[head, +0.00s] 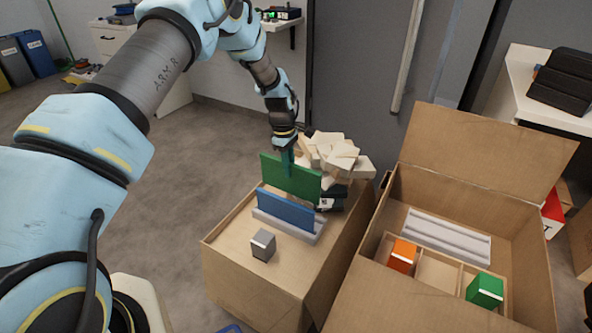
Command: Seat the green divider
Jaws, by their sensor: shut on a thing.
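The green divider (292,182) is a flat upright panel above the left carton, behind a blue divider (287,208). My gripper (287,160) is shut on its top edge, left of its middle. The blue divider stands upright in a light grey slotted base (302,232) on top of the left carton. The blue divider hides the green divider's lower edge, so I cannot tell whether it touches the base. A second grey slotted base (447,236) lies inside the open right carton and appears empty.
A grey block (263,245) sits in front of the slotted base on the left carton (245,285). A pile of pale blocks (338,155) is behind the green divider. The open right carton (380,285) holds an orange block (402,255) and a green block (485,290) in compartments.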

